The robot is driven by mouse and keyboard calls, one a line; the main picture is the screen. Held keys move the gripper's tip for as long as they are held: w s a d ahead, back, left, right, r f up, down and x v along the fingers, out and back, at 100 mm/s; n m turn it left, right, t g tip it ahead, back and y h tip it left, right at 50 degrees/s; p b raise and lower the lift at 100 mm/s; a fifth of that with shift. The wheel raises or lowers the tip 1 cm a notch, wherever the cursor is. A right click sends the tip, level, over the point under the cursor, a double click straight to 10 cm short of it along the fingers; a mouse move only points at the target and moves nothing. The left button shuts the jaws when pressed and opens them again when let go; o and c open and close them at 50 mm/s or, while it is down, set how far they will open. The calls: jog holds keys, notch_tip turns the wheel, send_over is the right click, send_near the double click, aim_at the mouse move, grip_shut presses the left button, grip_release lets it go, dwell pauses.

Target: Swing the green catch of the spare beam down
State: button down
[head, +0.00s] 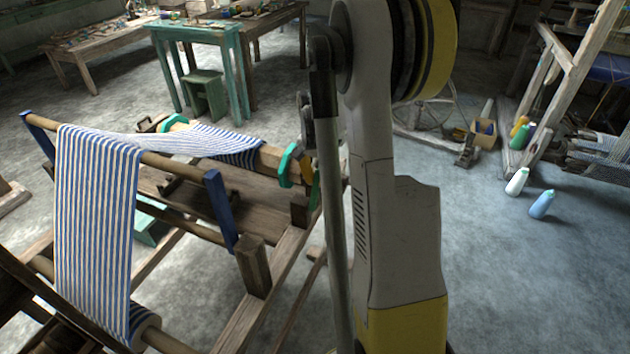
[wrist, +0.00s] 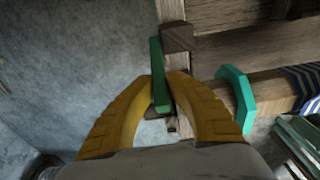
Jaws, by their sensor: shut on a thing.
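The green catch (wrist: 158,70) is a narrow flat bar standing between my yellow fingers in the wrist view, by the end of a wooden rail. My gripper (wrist: 165,82) is shut on it, and its lower end is partly hidden between the fingers. In the head view a green piece (head: 315,192) shows just left of my arm, and my arm covers most of the gripper. The wooden beam (head: 268,157) with striped cloth has a teal octagonal flange (head: 287,164) near its end. That flange (wrist: 236,97) is right of my gripper in the wrist view, apart from it.
The loom's blue upright (head: 219,210) and wooden posts stand left of my arm. Blue-striped cloth (head: 95,215) hangs over the front beam. A teal table (head: 198,36) stands behind.

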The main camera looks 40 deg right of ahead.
jog(key=shift+w+d+f+g+y, duration=0.25)
jog(key=shift+d+f+g+y, duration=0.35)
jog(key=shift+y, duration=0.4)
jog(key=shift+d+r, duration=0.1)
jog(key=shift+d, duration=0.05)
jog(key=c, duration=1.4)
grip_release()
jog(key=shift+r, duration=0.1)
jog(key=r, duration=0.4)
jog(key=d+r, duration=0.1)
jog(key=r, duration=0.6)
jog(key=shift+w+d+r, duration=0.25)
jog(key=shift+w+r, duration=0.1)
jog(key=shift+s, duration=0.1)
